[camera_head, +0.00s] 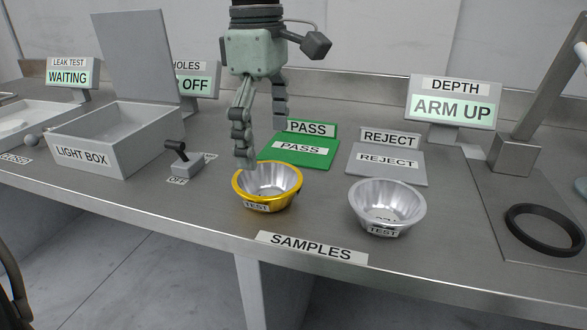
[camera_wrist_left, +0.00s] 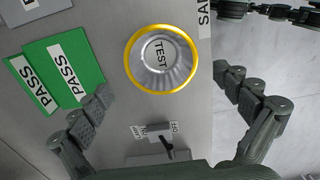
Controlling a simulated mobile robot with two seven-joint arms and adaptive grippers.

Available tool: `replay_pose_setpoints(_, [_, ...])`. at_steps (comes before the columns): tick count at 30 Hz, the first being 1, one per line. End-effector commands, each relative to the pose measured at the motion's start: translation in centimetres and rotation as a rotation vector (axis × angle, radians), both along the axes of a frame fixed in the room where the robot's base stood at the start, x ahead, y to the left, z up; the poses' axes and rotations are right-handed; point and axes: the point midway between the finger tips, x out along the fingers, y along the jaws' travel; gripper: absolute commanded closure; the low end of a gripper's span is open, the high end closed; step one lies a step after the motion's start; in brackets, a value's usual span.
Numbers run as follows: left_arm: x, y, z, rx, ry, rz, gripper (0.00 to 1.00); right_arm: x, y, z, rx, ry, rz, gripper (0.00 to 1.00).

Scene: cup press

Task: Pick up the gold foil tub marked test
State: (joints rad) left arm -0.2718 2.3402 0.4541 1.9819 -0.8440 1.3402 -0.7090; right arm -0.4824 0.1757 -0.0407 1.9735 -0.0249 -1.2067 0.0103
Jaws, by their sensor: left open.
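The gold foil tub (camera_head: 267,187) is a fluted silver cup with a gold rim and a TEST label, upright on the bench behind the SAMPLES label. In the left wrist view the gold tub (camera_wrist_left: 160,60) shows from above, with TEST readable inside it. My left gripper (camera_head: 264,146) is open and points down above the tub's back side. Its left finger overlaps the back of the rim in the head view; I cannot tell if they touch. In the left wrist view the tub lies between the spread fingers, which hold nothing. Dark finger links, apparently my right gripper (camera_wrist_left: 268,10), show at the top right.
A silver-rimmed TEST tub (camera_head: 387,208) stands to the right. Behind are a green PASS pad (camera_head: 300,151) and a grey REJECT pad (camera_head: 388,165). A switch (camera_head: 183,160) and the light box (camera_head: 120,137) stand left. The bench's front edge is close.

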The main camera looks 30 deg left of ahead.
Motion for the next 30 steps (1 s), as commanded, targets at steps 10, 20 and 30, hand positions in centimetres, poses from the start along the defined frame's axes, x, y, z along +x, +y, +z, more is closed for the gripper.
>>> replay_pose_setpoints(10, [-0.3, 0.1, -3.2, 0.023, 0.011, -0.013, 0.0, -1.2, 0.1, -0.5, 0.0, 0.025, 0.002, 0.6])
replay_pose_setpoints(20, [-0.2, 0.0, -7.5, 0.023, 0.009, -0.011, 0.0, -1.6, 0.2, -1.9, 0.006, 0.037, 0.006, 0.6])
replay_pose_setpoints(30, [-0.1, 0.0, -7.6, 0.021, 0.006, -0.01, 0.11, -1.1, 0.5, -1.6, 0.012, 0.027, 0.003, 0.6])
